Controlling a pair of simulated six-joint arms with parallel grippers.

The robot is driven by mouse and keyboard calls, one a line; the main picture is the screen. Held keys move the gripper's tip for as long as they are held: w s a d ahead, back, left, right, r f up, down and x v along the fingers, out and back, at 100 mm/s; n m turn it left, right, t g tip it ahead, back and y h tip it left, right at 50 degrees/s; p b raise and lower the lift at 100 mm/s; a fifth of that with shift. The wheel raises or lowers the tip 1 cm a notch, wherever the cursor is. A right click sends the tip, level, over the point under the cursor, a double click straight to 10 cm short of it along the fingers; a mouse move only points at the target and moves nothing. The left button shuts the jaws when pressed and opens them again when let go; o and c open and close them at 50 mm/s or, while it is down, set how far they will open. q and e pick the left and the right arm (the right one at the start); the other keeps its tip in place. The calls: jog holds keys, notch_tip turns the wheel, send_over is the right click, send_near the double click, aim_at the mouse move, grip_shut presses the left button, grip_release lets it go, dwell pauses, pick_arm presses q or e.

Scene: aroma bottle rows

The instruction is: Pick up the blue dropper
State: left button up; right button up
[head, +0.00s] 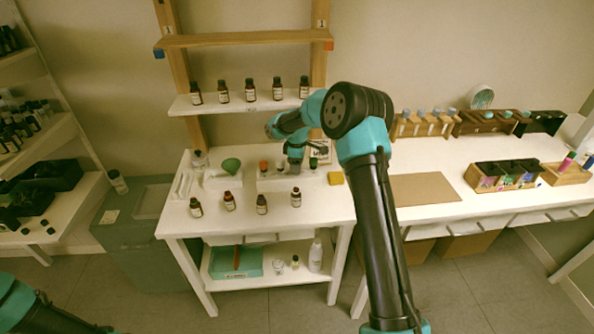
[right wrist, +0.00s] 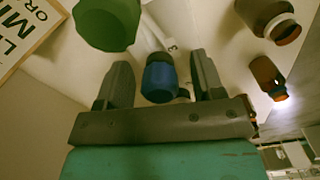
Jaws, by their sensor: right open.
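The blue dropper (right wrist: 161,80) shows in the right wrist view, its blue cap between the two fingers of my right gripper (right wrist: 160,62). Both fingers are open, with a gap on each side of the cap. In the head view my right gripper (head: 294,165) points down at the small white rack (head: 270,184) on the table and hides the blue dropper. A green-topped dropper (head: 313,163) stands right of the gripper and a red-topped one (head: 263,166) left of it. My left gripper is out of view.
Several brown bottles, one of them here (head: 262,204), stand in front of the rack. A green funnel (head: 231,166) is to the left and a yellow block (head: 335,178) to the right. A shelf (head: 240,103) with brown bottles is above and behind.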

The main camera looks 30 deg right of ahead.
jog(key=shift+f, duration=0.15)
dwell(0.3)
jog(key=c, duration=0.7)
